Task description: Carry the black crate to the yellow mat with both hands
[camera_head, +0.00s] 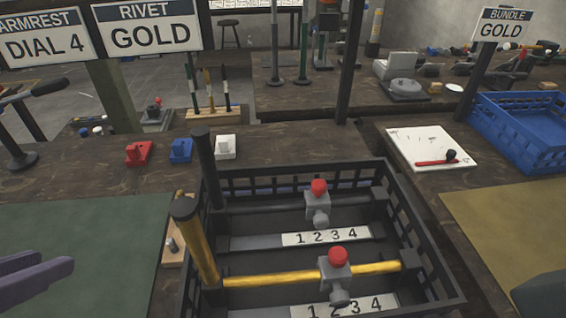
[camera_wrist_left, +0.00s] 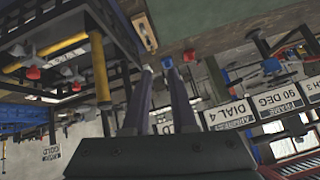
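The black crate (camera_head: 425,233) stands on the dark wooden bench in the lower middle of the head view. In it lie a black-handled and a yellow-handled bar tool, each with a red-knobbed clamp and a strip marked 1 to 4. The yellow handle (camera_head: 187,225) sticks up at the crate's left. The yellow mat (camera_head: 505,225) lies flat at the right, apart from the crate. My left gripper (camera_head: 68,268) is at the left edge over a green mat, clear of the crate. The left wrist view shows its fingers (camera_wrist_left: 158,68) apart and empty.
Red (camera_head: 138,153), blue (camera_head: 180,151) and white (camera_head: 225,147) blocks stand behind the crate's left. A white board (camera_head: 425,140) and a blue crate (camera_head: 520,130) are behind the yellow mat. A dark shape (camera_head: 542,296) covers the mat's near right corner.

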